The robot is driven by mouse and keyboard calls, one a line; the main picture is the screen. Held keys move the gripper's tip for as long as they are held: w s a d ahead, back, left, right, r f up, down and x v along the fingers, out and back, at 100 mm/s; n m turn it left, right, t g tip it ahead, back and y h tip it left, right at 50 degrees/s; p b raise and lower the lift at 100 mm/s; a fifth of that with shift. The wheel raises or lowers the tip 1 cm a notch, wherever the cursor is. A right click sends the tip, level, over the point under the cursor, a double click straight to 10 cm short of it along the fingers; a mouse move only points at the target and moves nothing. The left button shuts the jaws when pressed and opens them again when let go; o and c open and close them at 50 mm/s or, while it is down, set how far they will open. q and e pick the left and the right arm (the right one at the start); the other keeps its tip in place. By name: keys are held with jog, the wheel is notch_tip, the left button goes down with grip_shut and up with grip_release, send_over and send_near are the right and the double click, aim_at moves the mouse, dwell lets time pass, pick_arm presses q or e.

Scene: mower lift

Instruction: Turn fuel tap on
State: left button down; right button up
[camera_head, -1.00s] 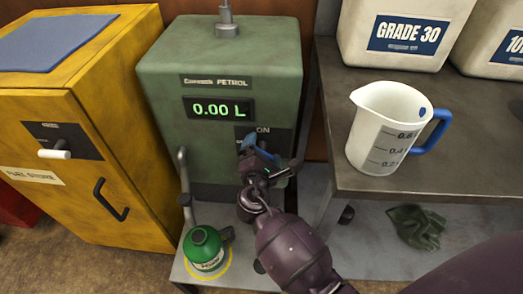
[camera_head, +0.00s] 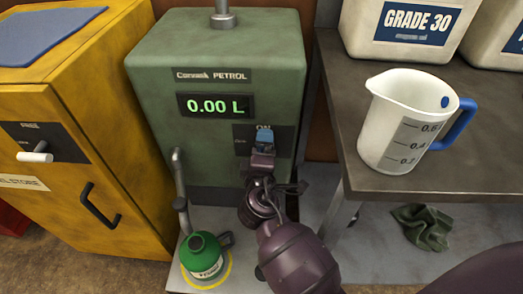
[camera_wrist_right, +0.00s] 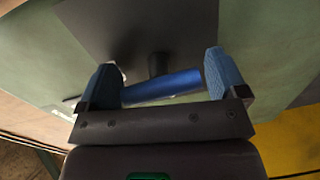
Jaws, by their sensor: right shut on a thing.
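The green petrol pump (camera_head: 215,140) stands in the middle of the head view, with a 0.00 L display (camera_head: 216,105). Its dark tap plate (camera_head: 243,140) is marked ON at the top. My right gripper (camera_head: 264,145) is at this plate and hides most of the tap. In the wrist view the blue tap lever (camera_wrist_right: 165,87) lies across between the two blue finger pads of my right gripper (camera_wrist_right: 163,83), and its dark pivot (camera_wrist_right: 158,64) is behind it. The gripper is shut on the lever. My left gripper is not in view.
A green fuel can (camera_head: 205,258) stands on a yellow ring at the pump's foot, near the nozzle pipe (camera_head: 178,185). A yellow cabinet (camera_head: 110,150) is to the left. A white jug (camera_head: 400,125) stands on the bench (camera_head: 400,188) to the right, with a dark glove (camera_head: 422,228) below.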

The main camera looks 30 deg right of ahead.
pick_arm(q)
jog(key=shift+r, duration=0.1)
pick_arm(e)
jog(key=shift+f+m, duration=0.1)
jog(key=shift+m, duration=0.3)
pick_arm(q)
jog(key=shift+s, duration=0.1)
pick_arm(e)
jog(key=o, duration=0.6)
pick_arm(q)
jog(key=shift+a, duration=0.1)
pick_arm(e)
jog(key=shift+s, duration=0.1)
